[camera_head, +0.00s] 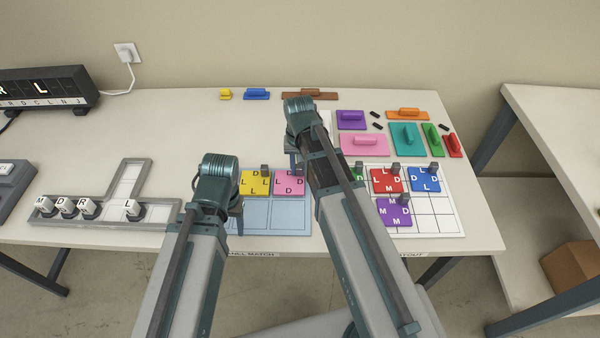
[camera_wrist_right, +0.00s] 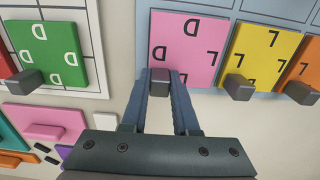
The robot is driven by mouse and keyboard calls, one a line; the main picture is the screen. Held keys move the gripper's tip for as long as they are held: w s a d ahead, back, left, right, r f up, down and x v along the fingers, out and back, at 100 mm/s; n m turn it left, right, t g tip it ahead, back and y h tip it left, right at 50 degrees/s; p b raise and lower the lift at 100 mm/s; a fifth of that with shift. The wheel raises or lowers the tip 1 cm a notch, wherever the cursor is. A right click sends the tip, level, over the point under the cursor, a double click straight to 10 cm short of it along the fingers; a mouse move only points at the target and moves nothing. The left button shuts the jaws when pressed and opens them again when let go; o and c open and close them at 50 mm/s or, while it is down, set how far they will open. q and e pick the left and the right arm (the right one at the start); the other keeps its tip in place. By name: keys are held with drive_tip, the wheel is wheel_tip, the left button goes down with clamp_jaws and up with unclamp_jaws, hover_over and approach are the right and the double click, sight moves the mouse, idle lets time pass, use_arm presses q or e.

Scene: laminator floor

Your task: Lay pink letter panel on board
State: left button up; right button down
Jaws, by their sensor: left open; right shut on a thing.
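The pink letter panel (camera_head: 288,183), a square tile with dark letters and a grey grip block, is at the top right of the light-blue board (camera_head: 277,216), right beside the yellow panel (camera_head: 255,183). My right gripper (camera_wrist_right: 160,80) is shut on the pink panel's grip block at its near edge in the right wrist view. The pink panel (camera_wrist_right: 190,40) lies over the blue board there; whether it touches the board is unclear. My left gripper (camera_head: 236,222) is open and empty near the blue board's left side.
A white gridded board (camera_head: 433,222) on the right holds red (camera_head: 385,181), blue (camera_head: 425,180), purple (camera_head: 394,212) and green (camera_wrist_right: 42,50) panels. An orange panel (camera_wrist_right: 302,70) lies past the yellow one. Coloured handled blocks, including a pink one (camera_head: 364,145), stand behind. The lower blue cells are clear.

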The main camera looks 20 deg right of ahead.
use_arm(q)
drive_tip(key=shift+f, duration=0.2)
use_arm(e)
drive_tip(key=shift+f, duration=0.15)
drive_tip(key=c, duration=0.7)
unclamp_jaws()
wheel_tip(320, 180, up, 12)
drive_tip(key=p, duration=1.2)
use_arm(q)
wheel_tip(320, 180, up, 12)
drive_tip(key=shift+r, duration=0.15)
use_arm(e)
drive_tip(key=s+a+n, duration=0.2)
drive_tip(key=s+a, duration=0.1)
drive_tip(key=s, duration=0.1)
drive_tip(key=s+a+n, duration=0.2)
drive_tip(key=s+a, duration=0.2)
drive_tip(key=s, duration=0.1)
drive_tip(key=s+a+n+h, duration=0.1)
drive_tip(key=s+a+n, duration=0.2)
drive_tip(key=s, duration=0.2)
drive_tip(key=shift+s+a+r, duration=0.15)
drive_tip(key=shift+a+r, duration=0.05)
drive_tip(key=shift+a, duration=0.05)
